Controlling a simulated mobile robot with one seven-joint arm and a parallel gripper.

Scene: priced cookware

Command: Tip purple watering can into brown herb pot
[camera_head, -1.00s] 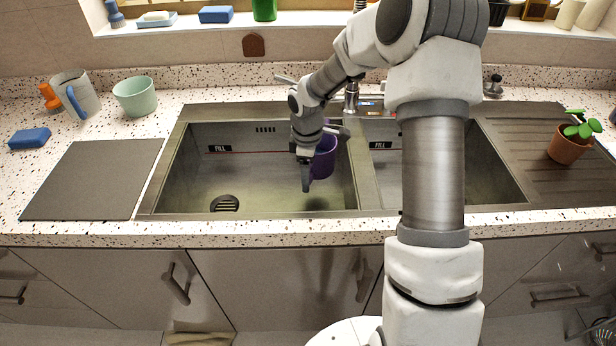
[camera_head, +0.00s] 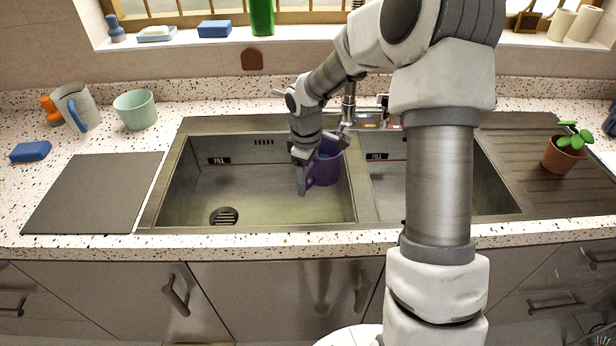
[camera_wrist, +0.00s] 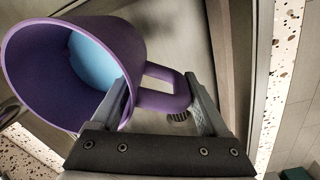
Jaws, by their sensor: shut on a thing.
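The purple watering can (camera_head: 328,168) is in the left sink basin near the divider, partly hidden by my gripper. In the wrist view the can (camera_wrist: 28,75) has its wide mouth toward the camera, with light blue contents (camera_wrist: 95,60) inside. My gripper (camera_wrist: 157,84) has its fingers on either side of the can's handle (camera_wrist: 165,98) and is shut on it; the gripper also shows in the head view (camera_head: 308,178). The brown herb pot (camera_head: 562,156) with a green plant stands upright on the ribbed drainboard at the right, well apart from the can.
The faucet (camera_head: 348,105) stands behind the basins, close to my arm. The sink divider (camera_head: 362,180) and right basin lie between can and pot. A grey mug (camera_head: 78,108), green cup (camera_head: 135,110), blue sponge (camera_head: 30,151) and dark mat (camera_head: 95,193) are at the left.

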